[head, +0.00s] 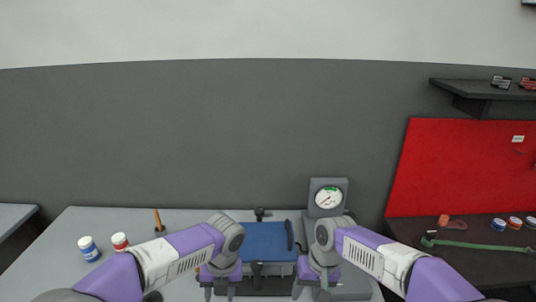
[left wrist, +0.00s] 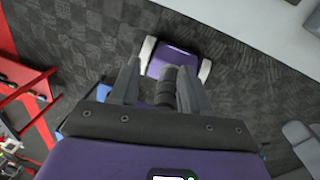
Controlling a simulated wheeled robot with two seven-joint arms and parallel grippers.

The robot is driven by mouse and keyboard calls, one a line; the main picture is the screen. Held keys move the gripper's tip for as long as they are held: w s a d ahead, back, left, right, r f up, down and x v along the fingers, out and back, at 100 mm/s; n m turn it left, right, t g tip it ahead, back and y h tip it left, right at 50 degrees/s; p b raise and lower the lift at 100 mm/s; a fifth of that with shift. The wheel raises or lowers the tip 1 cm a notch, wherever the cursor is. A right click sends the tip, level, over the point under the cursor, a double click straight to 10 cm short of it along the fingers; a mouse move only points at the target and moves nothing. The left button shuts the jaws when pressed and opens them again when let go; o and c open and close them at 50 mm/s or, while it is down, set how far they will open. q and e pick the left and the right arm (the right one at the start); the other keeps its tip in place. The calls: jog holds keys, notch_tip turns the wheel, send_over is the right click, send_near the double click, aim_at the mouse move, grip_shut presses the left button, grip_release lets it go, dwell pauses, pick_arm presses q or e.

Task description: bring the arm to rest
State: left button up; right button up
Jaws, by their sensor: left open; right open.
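My left gripper (head: 220,290) hangs low at the front of the grey table in the head view, pointing down, open. In the left wrist view my left gripper (left wrist: 160,70) shows its two fingers spread apart. A dark ribbed cylinder shows between them; I cannot tell what it is or how far off it lies. My right gripper (head: 311,289) is open too, to the right of the left one, fingers down. The blue-topped dyno unit (head: 264,240) stands behind and between the two grippers. Neither gripper visibly holds anything.
A round gauge (head: 328,198) stands on a grey post behind my right arm. Two white-capped bottles (head: 88,248) (head: 120,241) and an orange-handled tool (head: 158,221) are at left. A dark side table (head: 470,261) at right holds a green wrench (head: 478,246) and small tins.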

pick_arm(q)
jog(key=s+d+f+n+g+h, duration=0.1)
jog(key=s+d+f+n+h, duration=0.15)
jog(key=f+n, duration=0.75)
jog(key=s+d+f+n+h, duration=0.25)
jog(key=f+n, duration=0.35)
jog(key=f, duration=0.7)
pick_arm(e)
notch_tip(320, 180, down, 23)
jog(key=s+m+y, duration=0.1)
jog(key=s+y, duration=0.1)
jog(key=s, duration=0.1)
pick_arm(q)
jog(key=s+a+f+n+t+b, duration=0.1)
jog(key=s+f+n, duration=0.4)
jog(key=n, duration=0.5)
jog(key=s+a+f+n+h, duration=0.1)
jog(key=s+f+n, duration=0.4)
jog(key=n, duration=0.6)
notch_tip(320, 180, down, 2)
jog(key=shift+s+a+f+t+b, duration=0.1)
jog(key=shift+s+a+t+b, duration=0.15)
jog(key=shift+s+t+b, duration=0.15)
pick_arm(e)
jog(key=s+f+m, duration=0.2)
jog(key=s+f, duration=1)
jog(key=s, duration=0.1)
jog(key=shift+f+t, duration=0.2)
jog(key=shift+t, duration=0.1)
